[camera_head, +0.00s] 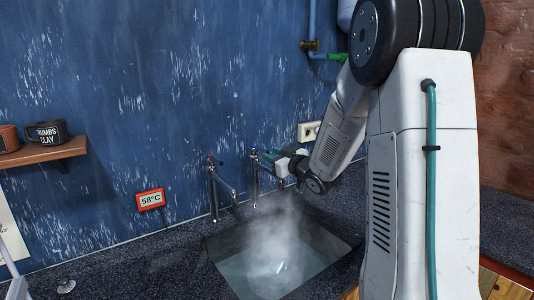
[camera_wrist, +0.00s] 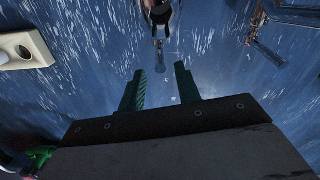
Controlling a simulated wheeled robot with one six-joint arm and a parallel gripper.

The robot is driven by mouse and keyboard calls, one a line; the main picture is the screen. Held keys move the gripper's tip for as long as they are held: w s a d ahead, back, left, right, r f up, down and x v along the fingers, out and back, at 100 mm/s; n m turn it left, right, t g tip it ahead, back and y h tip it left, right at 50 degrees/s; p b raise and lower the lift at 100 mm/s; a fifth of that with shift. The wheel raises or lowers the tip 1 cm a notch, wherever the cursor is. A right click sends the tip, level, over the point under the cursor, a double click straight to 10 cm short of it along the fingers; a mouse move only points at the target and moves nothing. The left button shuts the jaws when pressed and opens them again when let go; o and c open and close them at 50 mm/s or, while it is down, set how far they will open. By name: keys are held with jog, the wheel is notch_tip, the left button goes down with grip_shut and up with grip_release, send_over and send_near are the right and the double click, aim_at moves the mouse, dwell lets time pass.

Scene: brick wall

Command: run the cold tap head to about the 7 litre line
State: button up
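Two chrome taps stand at the wall behind the sink (camera_head: 222,246): a left tap (camera_head: 214,190) and a right tap (camera_head: 254,182). Pale water (camera_head: 262,272) lies in the sink under steam. I cannot make out litre lines or a running stream.
A red-framed display (camera_head: 150,199) reads 58°C on the wall left of the taps. A wall socket (camera_head: 308,131) is right of them. A shelf (camera_head: 50,150) with mugs is at far left. The dark speckled counter (camera_head: 130,265) is mostly clear left of the sink.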

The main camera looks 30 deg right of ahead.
aim_at(267, 152)
jog(key=shift+w+a, duration=0.1)
jog(key=shift+w, duration=1.65)
jog(key=shift+c, duration=0.3)
grip_shut()
